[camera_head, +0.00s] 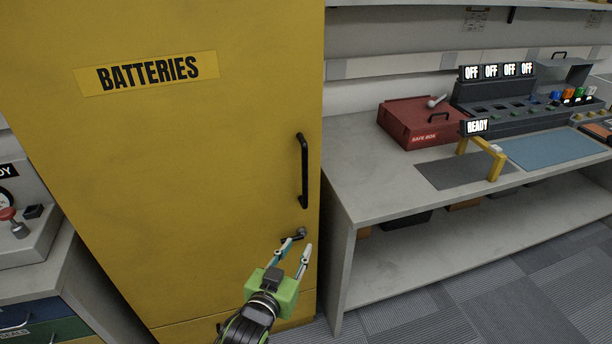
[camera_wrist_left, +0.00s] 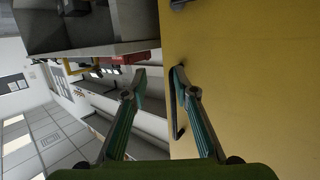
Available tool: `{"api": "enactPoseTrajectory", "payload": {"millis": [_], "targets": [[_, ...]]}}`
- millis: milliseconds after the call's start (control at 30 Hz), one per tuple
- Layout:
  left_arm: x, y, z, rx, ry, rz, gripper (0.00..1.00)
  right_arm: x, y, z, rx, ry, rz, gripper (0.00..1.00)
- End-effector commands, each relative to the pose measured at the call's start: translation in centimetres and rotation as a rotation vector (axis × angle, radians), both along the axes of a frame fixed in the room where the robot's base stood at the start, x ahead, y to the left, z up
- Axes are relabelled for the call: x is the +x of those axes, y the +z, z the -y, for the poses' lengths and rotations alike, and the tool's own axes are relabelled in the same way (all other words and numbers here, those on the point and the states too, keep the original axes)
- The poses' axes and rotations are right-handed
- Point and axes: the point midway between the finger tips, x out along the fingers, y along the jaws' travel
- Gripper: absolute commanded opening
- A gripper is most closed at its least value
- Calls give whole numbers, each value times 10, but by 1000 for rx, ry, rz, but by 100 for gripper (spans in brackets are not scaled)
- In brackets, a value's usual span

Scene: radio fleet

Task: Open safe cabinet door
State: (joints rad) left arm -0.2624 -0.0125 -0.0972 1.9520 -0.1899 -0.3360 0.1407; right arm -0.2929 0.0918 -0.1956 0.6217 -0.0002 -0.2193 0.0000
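The yellow safe cabinet (camera_head: 220,130) has a closed door labelled BATTERIES. A long black vertical handle (camera_head: 303,170) is on the door's right side. A small dark lever (camera_head: 299,233) sits below it. My left gripper (camera_head: 297,245) is open, with its fingertips close to the lever; I cannot tell whether they touch it. In the left wrist view, which is turned over, the open fingers (camera_wrist_left: 157,76) have nothing between them. The black handle (camera_wrist_left: 179,122) is partly hidden behind one finger, and a dark part, likely the lever, shows at the top edge. My right gripper is out of view.
A grey workbench (camera_head: 345,185) stands close to the cabinet's right side, with a red safe box (camera_head: 405,128) and a control panel on it. A console with a red knob (camera_head: 15,225) stands at the left. Carpeted floor (camera_head: 470,295) is clear at lower right.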

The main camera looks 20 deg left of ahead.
Motion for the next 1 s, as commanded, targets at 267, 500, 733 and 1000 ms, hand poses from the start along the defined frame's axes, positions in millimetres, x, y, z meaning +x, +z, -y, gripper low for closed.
{"api": "enactPoseTrajectory", "payload": {"millis": [267, 500, 733, 1000], "targets": [[-2, 118, -14, -20, 39, 201, 27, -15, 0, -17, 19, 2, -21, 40], [20, 126, -15, -20, 42, 214, 27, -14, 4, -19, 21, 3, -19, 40], [67, 126, -16, -20, 42, 213, 27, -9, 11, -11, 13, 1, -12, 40], [114, 124, -16, -21, 41, 211, 27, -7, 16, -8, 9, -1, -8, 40]]}}
